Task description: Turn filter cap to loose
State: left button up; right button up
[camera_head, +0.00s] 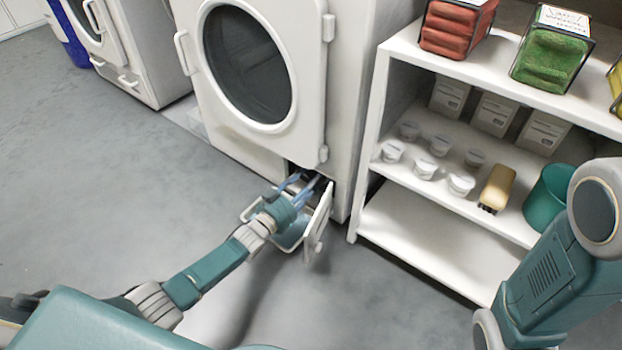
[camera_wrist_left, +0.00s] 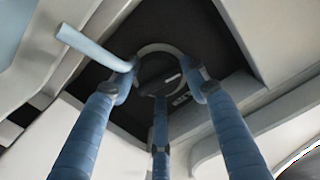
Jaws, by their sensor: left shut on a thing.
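The filter cap (camera_wrist_left: 158,72) is a dark round knob with a light ring and a small white mark, set in a dark recess. My left gripper (camera_wrist_left: 158,85) has its blue fingers closed around the cap in the left wrist view. In the head view my left gripper (camera_head: 299,190) reaches into the opening low on the front washing machine, where the cap itself is hidden. A small hatch door (camera_head: 318,226) hangs open beside it. My right arm shows at the right edge, but its gripper is out of the frame.
The white washing machine (camera_head: 310,90) has its round door shut. A light-blue tray (camera_head: 290,240) sits under the opening. A white shelf (camera_head: 400,225) with cups, boxes and a green bucket (camera_head: 547,200) stands close on the right. The floor at left is clear.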

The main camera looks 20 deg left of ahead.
pick_arm(q)
jog(key=shift+s+d+f+n, duration=0.15)
jog(key=shift+d+n, duration=0.05)
jog(key=shift+n, duration=0.8)
jog(key=o, duration=1.2)
jog(key=shift+a, duration=0.1)
